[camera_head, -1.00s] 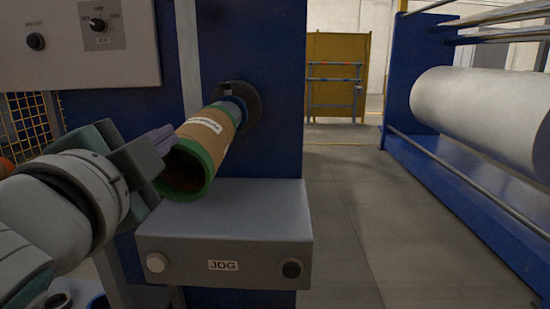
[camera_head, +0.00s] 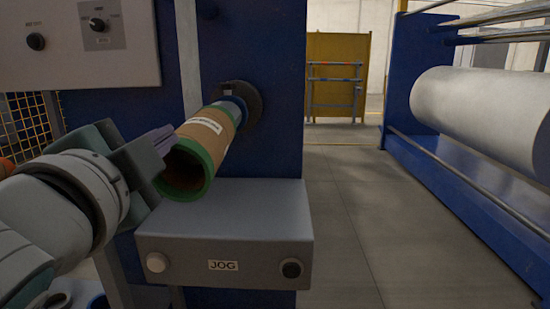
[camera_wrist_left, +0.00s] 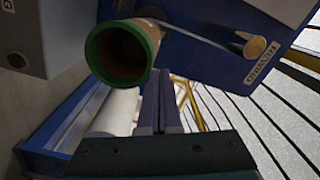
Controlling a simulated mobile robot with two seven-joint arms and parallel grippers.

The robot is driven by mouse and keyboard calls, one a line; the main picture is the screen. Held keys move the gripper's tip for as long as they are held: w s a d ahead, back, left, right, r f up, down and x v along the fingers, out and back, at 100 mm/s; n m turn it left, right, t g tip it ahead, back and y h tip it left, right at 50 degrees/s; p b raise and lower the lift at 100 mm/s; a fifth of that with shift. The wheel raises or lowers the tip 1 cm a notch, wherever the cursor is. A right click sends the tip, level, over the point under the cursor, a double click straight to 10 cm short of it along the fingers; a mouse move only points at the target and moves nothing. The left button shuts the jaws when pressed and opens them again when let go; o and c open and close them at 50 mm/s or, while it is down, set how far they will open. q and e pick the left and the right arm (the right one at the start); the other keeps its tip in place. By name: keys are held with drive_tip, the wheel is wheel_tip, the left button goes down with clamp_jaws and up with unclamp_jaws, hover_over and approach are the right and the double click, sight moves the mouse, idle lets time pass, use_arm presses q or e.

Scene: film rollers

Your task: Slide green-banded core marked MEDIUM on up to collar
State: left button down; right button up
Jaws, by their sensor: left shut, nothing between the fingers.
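The brown core (camera_head: 205,138) with green end bands sits around a shaft on the blue machine frame, its open near end facing me. It carries a white label too small to read. Behind its far end a blue part and a dark round collar (camera_head: 240,104) show; I cannot tell whether core and collar touch. My left gripper (camera_head: 165,142) is shut and empty, its fingertips at the left of the core's near green rim. In the left wrist view the core's open end (camera_wrist_left: 122,52) lies up and left of the shut fingers (camera_wrist_left: 160,95). My right gripper is not in view.
A grey box marked JOG (camera_head: 224,240) with two buttons juts out below the core. A control panel (camera_head: 75,40) is at upper left. A large white roll (camera_head: 485,112) stands at right. The floor between is clear.

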use_arm(q)
drive_tip(key=shift+w, duration=0.2)
drive_tip(key=shift+w, duration=0.4)
drive_tip(key=shift+w, duration=0.2)
drive_tip(key=shift+w, duration=0.4)
drive_tip(key=shift+w, duration=0.3)
idle(0.4)
drive_tip(key=shift+w, duration=0.25)
drive_tip(key=shift+w, duration=0.15)
idle(0.4)
drive_tip(key=shift+w+f, duration=0.1)
drive_tip(key=shift+w, duration=0.25)
drive_tip(key=shift+w+f, duration=0.15)
drive_tip(key=shift+w, duration=0.1)
